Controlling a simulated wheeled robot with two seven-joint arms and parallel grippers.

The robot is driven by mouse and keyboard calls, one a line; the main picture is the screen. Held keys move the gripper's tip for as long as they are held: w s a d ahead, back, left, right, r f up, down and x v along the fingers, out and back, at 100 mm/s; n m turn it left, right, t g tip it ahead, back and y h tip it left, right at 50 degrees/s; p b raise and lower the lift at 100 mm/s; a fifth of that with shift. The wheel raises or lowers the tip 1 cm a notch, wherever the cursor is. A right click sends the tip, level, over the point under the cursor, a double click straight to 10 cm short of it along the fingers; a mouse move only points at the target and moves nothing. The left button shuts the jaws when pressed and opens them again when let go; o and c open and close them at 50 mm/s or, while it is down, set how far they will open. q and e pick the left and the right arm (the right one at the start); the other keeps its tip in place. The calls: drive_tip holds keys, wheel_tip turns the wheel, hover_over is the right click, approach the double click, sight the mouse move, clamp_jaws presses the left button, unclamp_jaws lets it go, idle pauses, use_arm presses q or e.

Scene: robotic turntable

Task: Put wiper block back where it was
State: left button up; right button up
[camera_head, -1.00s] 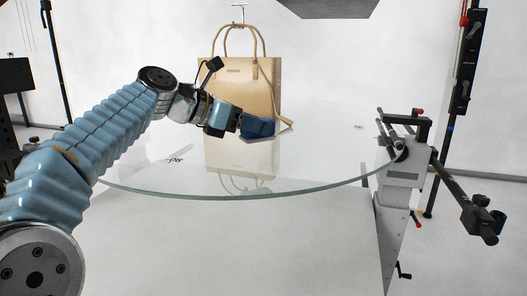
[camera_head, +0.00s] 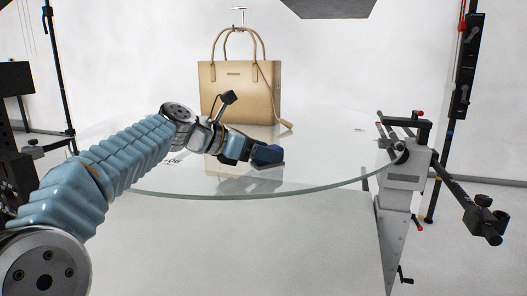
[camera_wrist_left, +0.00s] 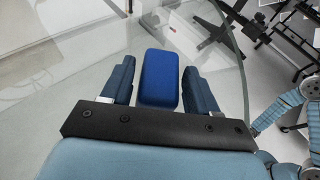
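The wiper block is a blue, rounded block (camera_wrist_left: 160,78). In the left wrist view it sits between the two dark blue fingers of my left gripper (camera_wrist_left: 160,85), with only narrow gaps visible beside it. In the head view the block (camera_head: 267,154) is at the tip of my left gripper (camera_head: 252,151), over the near middle of the glass turntable (camera_head: 320,178). It has moved along with the gripper, so the fingers appear shut on it. I cannot tell whether its underside touches the glass. My right gripper is not in view.
A beige handbag (camera_head: 238,88) stands upright on the turntable behind the gripper, its strap end hanging at the right. A grey clamp stand (camera_head: 403,170) with bars is at the turntable's right edge. The right part of the glass is clear.

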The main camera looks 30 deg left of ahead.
use_arm(q)
drive_tip(key=shift+o, duration=0.9)
drive_tip(key=v, duration=1.2)
drive_tip(key=shift+r, duration=0.15)
